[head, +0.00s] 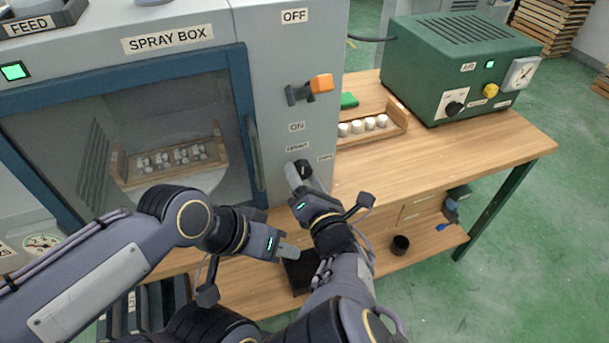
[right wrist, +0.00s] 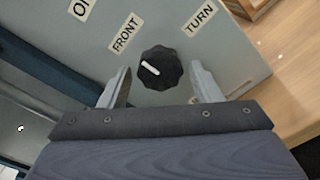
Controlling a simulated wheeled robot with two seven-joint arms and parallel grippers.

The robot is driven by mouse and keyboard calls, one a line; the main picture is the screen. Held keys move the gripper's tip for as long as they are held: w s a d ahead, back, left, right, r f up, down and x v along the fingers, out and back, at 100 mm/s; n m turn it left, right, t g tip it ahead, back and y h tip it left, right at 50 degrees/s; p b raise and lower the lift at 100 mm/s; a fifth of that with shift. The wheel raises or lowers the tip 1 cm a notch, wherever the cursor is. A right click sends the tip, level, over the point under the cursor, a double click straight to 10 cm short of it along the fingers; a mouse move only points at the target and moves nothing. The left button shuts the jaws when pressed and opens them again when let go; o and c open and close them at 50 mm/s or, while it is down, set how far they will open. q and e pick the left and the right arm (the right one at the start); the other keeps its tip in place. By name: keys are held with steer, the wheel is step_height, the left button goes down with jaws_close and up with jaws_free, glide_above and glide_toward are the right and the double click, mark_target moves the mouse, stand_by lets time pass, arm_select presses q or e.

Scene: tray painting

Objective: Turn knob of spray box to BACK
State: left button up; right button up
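The spray box (head: 215,75) stands at the left with its window door closed. Its black knob (head: 305,168) is on the front panel, below the ON label, partly hidden by my right gripper (head: 300,178). In the right wrist view the knob (right wrist: 158,68) has a white pointer line aimed toward the FRONT label (right wrist: 124,36). A TURN label (right wrist: 199,20) is at its upper right. My right gripper (right wrist: 163,85) is open, one finger on each side of the knob, with gaps visible. My left gripper (head: 285,252) is low in front of the box, away from the knob; its finger opening is unclear.
An orange-handled lever (head: 320,84) sits above the knob. A tray of white pieces (head: 400,125) stands on the wooden table (head: 440,160), beside the green air unit (head: 450,65). Another loaded tray (head: 130,178) is behind the window. A dark cup (head: 400,245) stands on the lower shelf.

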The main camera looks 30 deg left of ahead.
steer(key=c, duration=0.8)
steer(key=shift+w, duration=0.1)
